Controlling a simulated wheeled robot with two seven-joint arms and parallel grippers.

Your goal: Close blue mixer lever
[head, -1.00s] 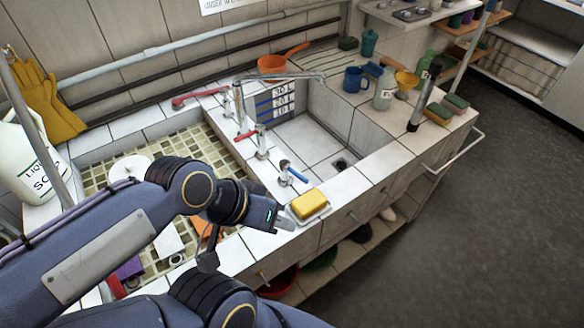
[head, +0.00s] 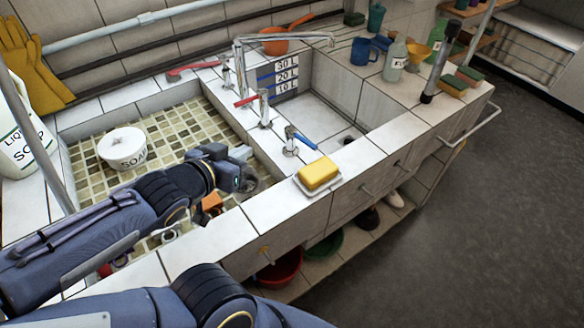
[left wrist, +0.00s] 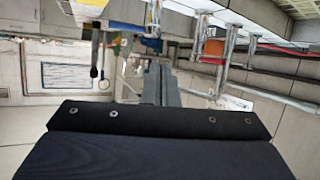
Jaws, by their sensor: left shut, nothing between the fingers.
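The blue mixer lever (head: 304,139) sits on a small chrome tap on the tiled divider, right of the left basin. It points toward the lower right in the head view, above the yellow sponge. My left gripper (head: 242,154) is shut and empty, over the right part of the left basin, left of the blue lever and apart from it. In the left wrist view a blue piece, likely this lever (left wrist: 127,26), shows beyond the shut fingers (left wrist: 161,84). My right gripper is not in view.
A yellow sponge (head: 318,173) lies on a dish at the front ledge. A tap with a red lever (head: 249,101) and a tall chrome spout (head: 285,38) stand behind. A white soap tub (head: 123,147) is in the left basin. The right basin (head: 315,118) looks empty.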

